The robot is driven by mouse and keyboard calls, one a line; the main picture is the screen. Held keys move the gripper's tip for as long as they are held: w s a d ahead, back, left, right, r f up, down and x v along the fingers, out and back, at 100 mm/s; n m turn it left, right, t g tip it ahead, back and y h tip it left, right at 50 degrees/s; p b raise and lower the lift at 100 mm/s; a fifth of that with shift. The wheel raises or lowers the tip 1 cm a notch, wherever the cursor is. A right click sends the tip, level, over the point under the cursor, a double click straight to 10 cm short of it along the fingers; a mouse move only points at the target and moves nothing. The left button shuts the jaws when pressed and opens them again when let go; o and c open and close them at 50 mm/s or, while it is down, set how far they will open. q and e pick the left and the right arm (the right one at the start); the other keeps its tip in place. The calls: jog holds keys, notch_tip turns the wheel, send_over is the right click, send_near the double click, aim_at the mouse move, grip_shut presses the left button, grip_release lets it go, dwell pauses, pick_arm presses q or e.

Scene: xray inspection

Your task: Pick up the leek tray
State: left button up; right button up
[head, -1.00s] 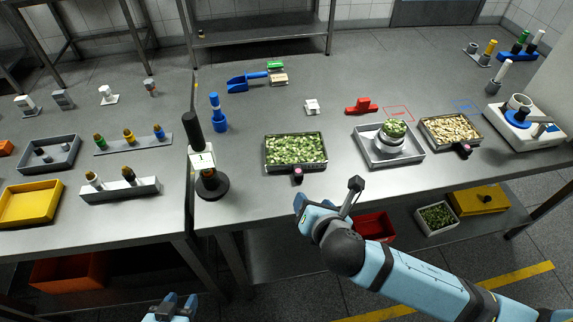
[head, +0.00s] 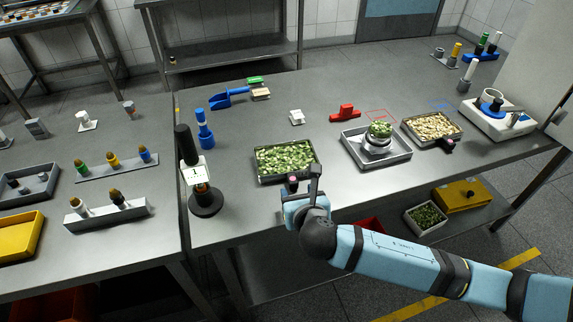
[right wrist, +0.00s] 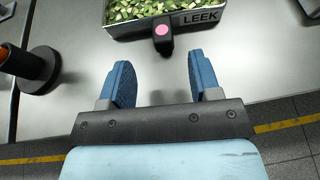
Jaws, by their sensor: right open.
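The leek tray (head: 262,177) is a dark metal tray full of chopped green leek on the table, near its front edge. In the right wrist view its front wall (right wrist: 178,24) carries a LEEK label, and a black handle (right wrist: 162,45) with a pink dot sticks out toward me. My right gripper (right wrist: 158,80) is open and empty, its two blue fingers pointing at the handle, which lies beyond the fingertips and roughly centred between them. In the head view my right gripper (head: 300,203) is just in front of the tray and partly hides the handle. My left gripper is not in view.
A black-topped stand (head: 205,200) is left of the leek tray and also shows in the right wrist view (right wrist: 35,65). A metal tray with a bowl (head: 350,143) and a tray of pale pieces (head: 410,131) are to the right. A blue scoop (head: 225,99) lies behind.

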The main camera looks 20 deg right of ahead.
aim_at(294, 183)
jog(key=x, duration=0.5)
jog(key=shift+w+d+f+b, duration=0.15)
jog(key=shift+w+f+b, duration=0.15)
jog(key=shift+f+b, duration=0.05)
jog(key=c, duration=1)
grip_shut()
jog(key=shift+r, duration=0.2)
